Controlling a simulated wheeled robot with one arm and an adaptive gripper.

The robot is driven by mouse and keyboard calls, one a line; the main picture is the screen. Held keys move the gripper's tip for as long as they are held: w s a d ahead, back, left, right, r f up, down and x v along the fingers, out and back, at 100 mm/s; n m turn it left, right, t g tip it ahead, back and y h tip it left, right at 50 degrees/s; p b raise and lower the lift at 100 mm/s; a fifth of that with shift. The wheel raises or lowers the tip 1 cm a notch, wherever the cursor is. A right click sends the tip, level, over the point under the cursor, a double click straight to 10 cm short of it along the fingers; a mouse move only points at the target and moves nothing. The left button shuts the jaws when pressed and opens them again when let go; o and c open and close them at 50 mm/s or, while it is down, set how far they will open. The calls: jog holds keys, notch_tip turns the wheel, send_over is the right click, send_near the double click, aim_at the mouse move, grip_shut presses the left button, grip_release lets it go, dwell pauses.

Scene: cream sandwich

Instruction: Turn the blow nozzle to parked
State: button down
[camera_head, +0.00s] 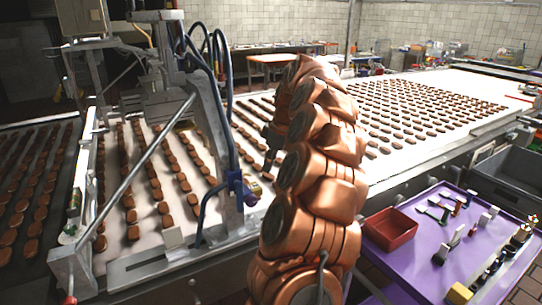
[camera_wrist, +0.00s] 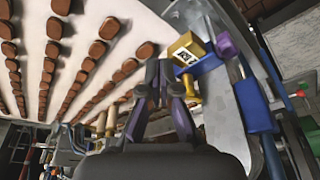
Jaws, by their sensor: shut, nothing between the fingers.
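In the wrist view, a fitting with a yellow labelled block (camera_wrist: 187,52), a blue body (camera_wrist: 199,23) and a purple knob (camera_wrist: 226,46) sits on the grey machine frame at the upper right; it looks like the blow nozzle. The label is too small to read surely, so its setting cannot be told. The fitting also shows in the head view as a blue-purple part (camera_head: 240,187) low on the upright. My gripper (camera_wrist: 159,68) is shut and empty, just left of the yellow block; contact cannot be told. In the head view, my copper arm largely hides the gripper (camera_head: 268,168).
Rows of brown biscuits (camera_head: 157,190) lie on the white conveyor (camera_head: 110,262) beneath. A grey frame upright (camera_head: 213,130) with blue hoses (camera_head: 228,80) stands close by. A purple table (camera_head: 405,262) with a red tray (camera_head: 391,229) and small parts stands at the right.

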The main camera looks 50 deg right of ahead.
aim_at(244, 175)
jog(key=shift+w+a+f+p, duration=0.3)
jog(key=shift+w+f+p, duration=0.05)
jog(key=shift+w, duration=0.35)
jog(key=shift+w+a+f+p, duration=0.35)
jog(key=shift+w+f, duration=0.05)
jog(key=shift+w, duration=0.25)
jog(key=shift+w+a+f+p, duration=0.3)
jog(key=shift+w+f+p, duration=0.05)
jog(key=shift+w, duration=0.35)
